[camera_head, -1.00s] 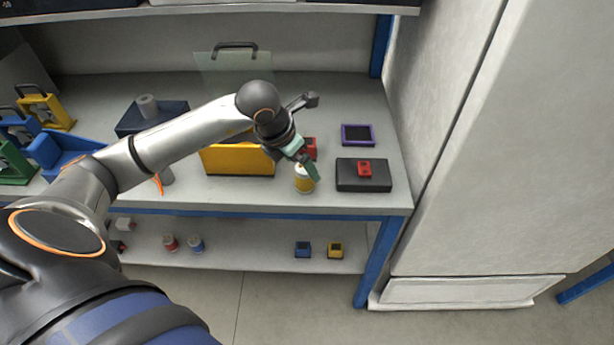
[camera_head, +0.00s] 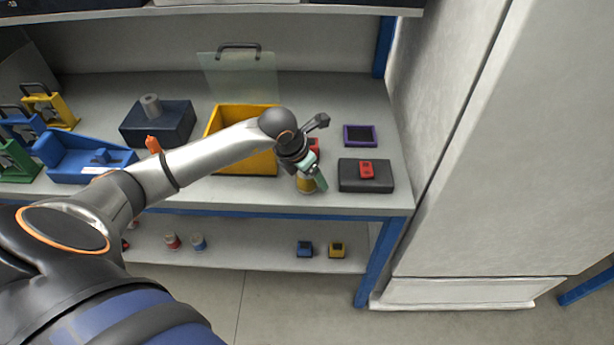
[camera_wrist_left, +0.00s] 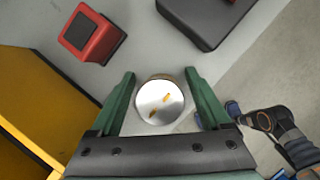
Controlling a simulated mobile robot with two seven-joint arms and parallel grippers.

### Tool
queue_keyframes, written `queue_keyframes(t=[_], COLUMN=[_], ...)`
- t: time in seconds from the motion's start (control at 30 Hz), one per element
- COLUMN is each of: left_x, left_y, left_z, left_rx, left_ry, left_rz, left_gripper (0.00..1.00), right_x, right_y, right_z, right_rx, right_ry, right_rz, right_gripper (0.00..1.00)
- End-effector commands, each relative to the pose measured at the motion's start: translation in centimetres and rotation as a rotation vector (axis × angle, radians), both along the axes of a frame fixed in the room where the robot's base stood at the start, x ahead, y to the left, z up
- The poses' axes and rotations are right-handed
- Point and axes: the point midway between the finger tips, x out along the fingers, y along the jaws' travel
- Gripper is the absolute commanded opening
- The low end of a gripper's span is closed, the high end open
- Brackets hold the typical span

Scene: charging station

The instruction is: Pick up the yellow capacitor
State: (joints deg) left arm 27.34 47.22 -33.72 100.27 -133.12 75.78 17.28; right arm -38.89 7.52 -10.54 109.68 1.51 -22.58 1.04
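The yellow capacitor (camera_head: 305,186) is a short upright cylinder near the front edge of the worktable, partly hidden by my left gripper (camera_head: 316,176) in the head view. In the left wrist view, the capacitor's round silver top (camera_wrist_left: 159,102) shows two small orange-yellow terminals. My left gripper's green fingers (camera_wrist_left: 160,74) are spread apart, one on each side of the capacitor, with a visible gap at least on the left side. My right gripper is not in view.
An open yellow bin (camera_head: 245,163) stands left of the capacitor. A red device (camera_wrist_left: 90,36) sits just behind it. A black case (camera_head: 378,184) with a red meter (camera_head: 366,169) lies to the right. A purple-framed device (camera_head: 360,135) is behind that. The table's front edge is close.

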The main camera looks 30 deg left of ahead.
Motion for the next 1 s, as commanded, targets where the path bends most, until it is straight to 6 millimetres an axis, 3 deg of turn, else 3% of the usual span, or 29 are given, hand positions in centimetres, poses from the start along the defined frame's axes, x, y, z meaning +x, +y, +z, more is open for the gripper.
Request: queue_keyframes(t=[0.07,0.7,1.0], left_x=[-0.01,-0.01,0.03], left_y=[0.01,0.01,0.02], left_z=[0.01,0.05,0.25], left_rx=[0.000,0.000,0.000], left_ry=[0.000,0.000,-0.002], left_rz=[0.000,0.001,0.000], left_gripper=[0.70,0.00,0.00], right_x=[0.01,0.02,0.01], right_y=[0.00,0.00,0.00], right_z=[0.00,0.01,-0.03], right_rx=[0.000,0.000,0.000], right_ry=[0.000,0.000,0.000], right_rz=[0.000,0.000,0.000], right_gripper=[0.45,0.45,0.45])
